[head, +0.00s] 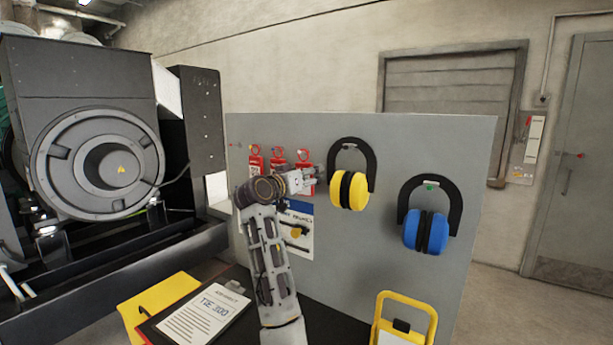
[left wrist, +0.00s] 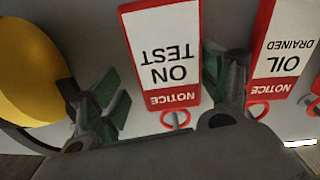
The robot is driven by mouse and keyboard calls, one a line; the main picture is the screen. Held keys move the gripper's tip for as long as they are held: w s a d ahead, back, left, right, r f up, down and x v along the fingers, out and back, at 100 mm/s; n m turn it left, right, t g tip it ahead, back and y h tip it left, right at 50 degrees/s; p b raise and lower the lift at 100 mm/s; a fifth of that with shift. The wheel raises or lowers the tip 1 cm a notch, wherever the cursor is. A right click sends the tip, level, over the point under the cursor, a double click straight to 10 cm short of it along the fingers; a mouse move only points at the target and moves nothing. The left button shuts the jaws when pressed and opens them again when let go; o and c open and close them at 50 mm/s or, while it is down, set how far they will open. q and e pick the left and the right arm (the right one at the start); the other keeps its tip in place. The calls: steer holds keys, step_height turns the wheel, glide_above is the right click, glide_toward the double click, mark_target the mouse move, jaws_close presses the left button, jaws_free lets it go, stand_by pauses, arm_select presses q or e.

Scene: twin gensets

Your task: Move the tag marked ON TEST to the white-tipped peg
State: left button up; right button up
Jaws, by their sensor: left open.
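The ON TEST tag (left wrist: 168,62), white with red ends, shows upside down in the left wrist view and hangs by a red ring. In the head view it is the rightmost tag (head: 305,158) on the grey panel, partly hidden by my gripper. My left gripper (left wrist: 160,80) is open, with one finger on each side of this tag; I cannot tell whether either finger touches it. In the head view the gripper (head: 307,180) is at the tag's lower part. I cannot make out a white-tipped peg. My right gripper is not in view.
The OIL DRAINED tag (left wrist: 287,40) hangs close beside my finger. Yellow ear defenders (head: 349,190) hang just right of the gripper, blue ones (head: 426,231) further right. A clipboard (head: 205,315) and a yellow-framed item (head: 405,310) are below. A genset (head: 90,90) stands left.

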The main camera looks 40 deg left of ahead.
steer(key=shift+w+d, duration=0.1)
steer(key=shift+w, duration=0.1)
arm_select(q)
steer(key=shift+s+r, duration=0.1)
steer(key=shift+r, duration=0.05)
